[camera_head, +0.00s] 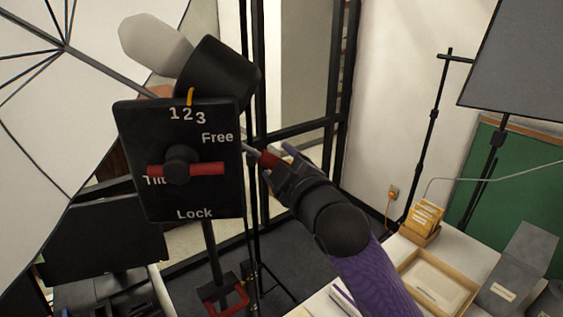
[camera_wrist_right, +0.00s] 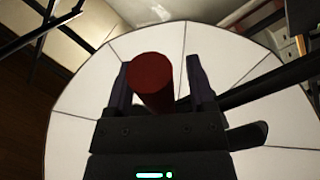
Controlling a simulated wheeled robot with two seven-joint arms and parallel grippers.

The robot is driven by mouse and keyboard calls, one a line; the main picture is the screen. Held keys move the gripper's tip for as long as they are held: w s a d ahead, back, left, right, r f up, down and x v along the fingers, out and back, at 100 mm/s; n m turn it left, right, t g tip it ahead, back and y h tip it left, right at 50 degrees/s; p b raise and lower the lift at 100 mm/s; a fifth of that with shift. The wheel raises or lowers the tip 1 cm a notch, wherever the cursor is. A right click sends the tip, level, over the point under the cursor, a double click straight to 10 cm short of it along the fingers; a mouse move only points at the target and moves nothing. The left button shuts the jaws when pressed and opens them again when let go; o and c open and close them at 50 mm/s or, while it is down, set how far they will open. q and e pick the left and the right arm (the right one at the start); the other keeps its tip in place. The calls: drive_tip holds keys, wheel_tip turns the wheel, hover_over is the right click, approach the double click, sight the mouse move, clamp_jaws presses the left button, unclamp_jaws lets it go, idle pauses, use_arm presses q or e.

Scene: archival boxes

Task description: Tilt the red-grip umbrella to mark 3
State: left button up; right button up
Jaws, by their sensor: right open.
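The white umbrella (camera_head: 50,130) fills the left of the head view. Its shaft runs behind a black panel to a red grip (camera_head: 268,159) on the right. My right gripper (camera_head: 280,160) is at that grip. In the right wrist view the red grip (camera_wrist_right: 152,84) lies between the two open fingers, nearer the left one, with a gap on the right. The black panel (camera_head: 220,190) carries marks 1, 2, 3 and the words Free, Tilt and Lock. The red lever (camera_head: 205,169) lies about level. My left gripper is out of view.
A black lamp head (camera_head: 222,75) sits above the panel. A stand (camera_head: 213,255) is below it. At right, a table holds a shallow tan box (camera_head: 408,264), yellow folders (camera_head: 424,215) and a grey box (camera_head: 515,270). A dark stand (camera_head: 430,130) is behind.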

clamp_jaws()
idle(1.3)
